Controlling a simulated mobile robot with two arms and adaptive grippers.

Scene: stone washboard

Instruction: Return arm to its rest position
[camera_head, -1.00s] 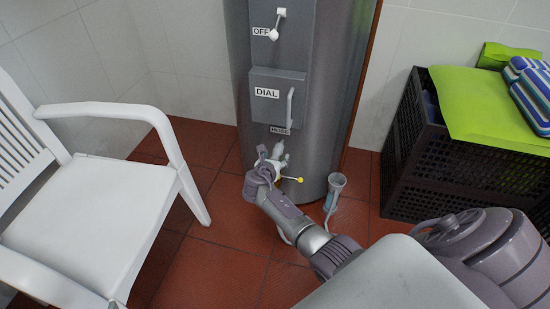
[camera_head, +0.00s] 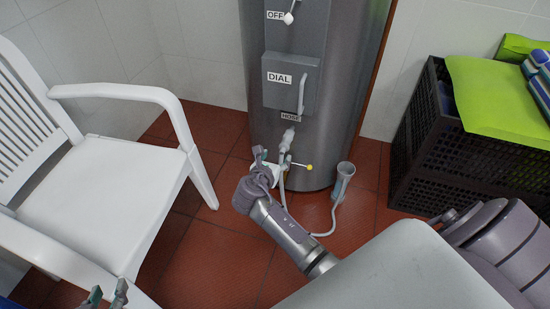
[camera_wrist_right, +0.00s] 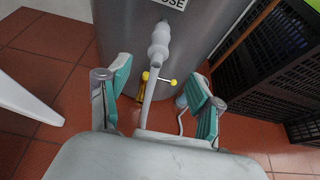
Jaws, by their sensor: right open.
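My right gripper (camera_head: 271,157) is open in front of the grey tank (camera_head: 345,70), near the hose connector (camera_head: 288,138) below the "HOSE" label. In the right wrist view, its teal-padded fingers (camera_wrist_right: 160,92) stand apart. The pale hose (camera_wrist_right: 150,98) shows between them, beyond the fingertips, and they do not appear to close on it. A yellow-knobbed valve (camera_wrist_right: 160,80) sits behind the hose. My right arm reaches in from the lower right. Only the fingertips of my left gripper (camera_head: 106,292) show at the bottom left edge, spread apart, with nothing visible between them.
A white armchair (camera_head: 95,195) stands at left. A black crate (camera_head: 425,150) with a green cloth (camera_head: 490,95) stands at right. A grey hose wand (camera_head: 343,182) stands by the tank's base. Red tile floor (camera_head: 215,255) is clear between chair and arm.

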